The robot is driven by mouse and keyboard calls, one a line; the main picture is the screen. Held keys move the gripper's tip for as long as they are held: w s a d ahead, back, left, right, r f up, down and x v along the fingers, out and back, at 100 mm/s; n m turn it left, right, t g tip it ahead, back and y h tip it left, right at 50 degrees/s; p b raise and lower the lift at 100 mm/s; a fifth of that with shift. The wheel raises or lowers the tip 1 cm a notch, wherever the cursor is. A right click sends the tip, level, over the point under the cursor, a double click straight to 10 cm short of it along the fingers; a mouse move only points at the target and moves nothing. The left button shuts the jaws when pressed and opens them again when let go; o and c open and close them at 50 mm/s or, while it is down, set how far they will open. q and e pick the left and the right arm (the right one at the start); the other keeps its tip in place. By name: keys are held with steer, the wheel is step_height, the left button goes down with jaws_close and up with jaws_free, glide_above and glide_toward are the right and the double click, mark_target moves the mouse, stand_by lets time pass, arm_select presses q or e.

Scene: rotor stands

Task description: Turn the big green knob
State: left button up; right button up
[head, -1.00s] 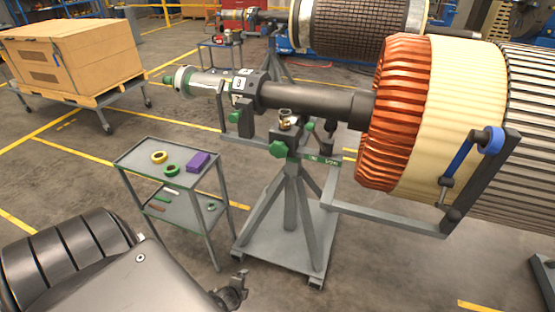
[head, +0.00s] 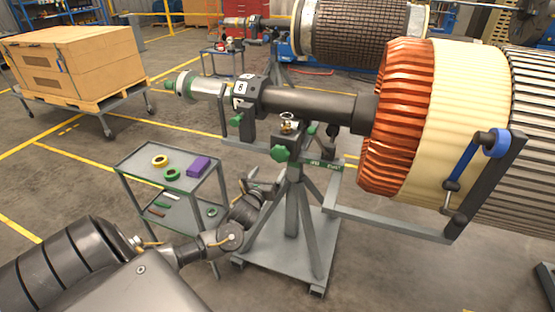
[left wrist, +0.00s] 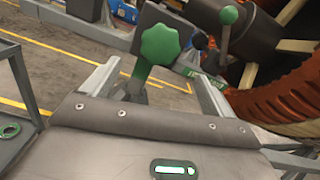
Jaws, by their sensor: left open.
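The big green knob (head: 280,153) is lobed and sits on the front of the rotor stand, below the dark shaft. In the left wrist view the knob (left wrist: 160,44) shows in full, in line with the gap between my fingers and beyond their tips. My left gripper (head: 263,184) is open and empty, below and slightly left of the knob in the head view. Its two grey fingers also show in the left wrist view (left wrist: 157,74), apart from the knob. My right gripper is not in view.
The stand's legs and base plate (head: 262,256) are close to my left arm. A grey cart (head: 150,180) with tape rolls and a purple box (head: 198,166) stands left. Smaller green knobs (head: 236,121) are near the shaft. The copper rotor (head: 393,120) fills the right.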

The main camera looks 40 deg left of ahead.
mark_target(279, 157)
arm_select(q)
steer(key=x, duration=0.9)
steer(key=shift+w+a, duration=0.1)
steer(key=shift+w, duration=0.1)
steer(key=c, duration=1)
